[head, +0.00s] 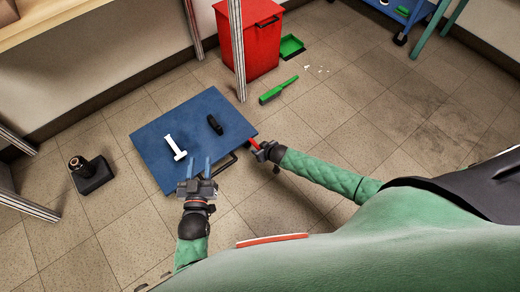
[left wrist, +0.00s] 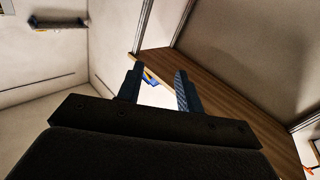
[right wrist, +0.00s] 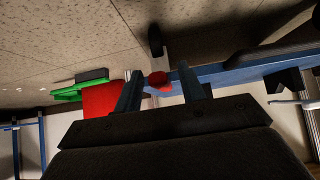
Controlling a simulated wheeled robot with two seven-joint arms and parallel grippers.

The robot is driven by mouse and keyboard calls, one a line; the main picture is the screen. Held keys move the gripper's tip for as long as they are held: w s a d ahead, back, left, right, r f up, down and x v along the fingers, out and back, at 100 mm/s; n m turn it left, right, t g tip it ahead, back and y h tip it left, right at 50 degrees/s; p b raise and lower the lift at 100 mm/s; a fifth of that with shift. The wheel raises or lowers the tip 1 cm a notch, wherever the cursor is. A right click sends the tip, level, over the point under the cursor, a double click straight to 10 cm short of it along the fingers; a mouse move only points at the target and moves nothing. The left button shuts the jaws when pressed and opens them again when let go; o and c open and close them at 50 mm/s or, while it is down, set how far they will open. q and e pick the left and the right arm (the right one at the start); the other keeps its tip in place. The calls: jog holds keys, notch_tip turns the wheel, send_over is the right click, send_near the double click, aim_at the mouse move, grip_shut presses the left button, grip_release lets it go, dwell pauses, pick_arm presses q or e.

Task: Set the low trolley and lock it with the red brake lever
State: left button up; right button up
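The low blue trolley (head: 160,135) stands on the tiled floor in the middle of the head view. Its blue edge (right wrist: 235,74) crosses the right wrist view. The red brake lever (head: 254,143) sticks out at its right near corner; its round red end (right wrist: 157,78) shows between my right fingertips. My right gripper (head: 258,148) is open around or just short of that end; contact cannot be told. My left gripper (head: 197,167) is open and empty, over the trolley's near edge beside its black handle (head: 229,162). The left wrist view shows its two spread fingers (left wrist: 158,85).
A white handled item (head: 174,147) and a black item (head: 214,125) lie on the trolley. A red bin (head: 260,45), green dustpan (head: 291,46) and green brush (head: 278,90) are behind. A black device (head: 92,175) stands left. Floor at the right is clear.

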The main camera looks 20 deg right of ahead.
jog(key=shift+s+r, duration=0.1)
jog(key=shift+s+d+r, duration=0.1)
jog(key=shift+s+r, duration=0.05)
pick_arm(q)
jog(key=s+f+g+p, duration=0.1)
jog(key=s+f+g, duration=0.2)
jog(key=f, duration=0.5)
jog(key=s+f+g+y, duration=0.1)
jog(key=s+f+g, duration=0.2)
jog(key=f, duration=0.6)
jog(key=shift+s+a+f+p, duration=0.25)
jog(key=shift+s+f+p, duration=0.1)
jog(key=shift+s, duration=0.1)
pick_arm(e)
jog(key=v, duration=0.7)
jog(key=shift+s, duration=0.1)
pick_arm(q)
jog(key=shift+r, duration=0.15)
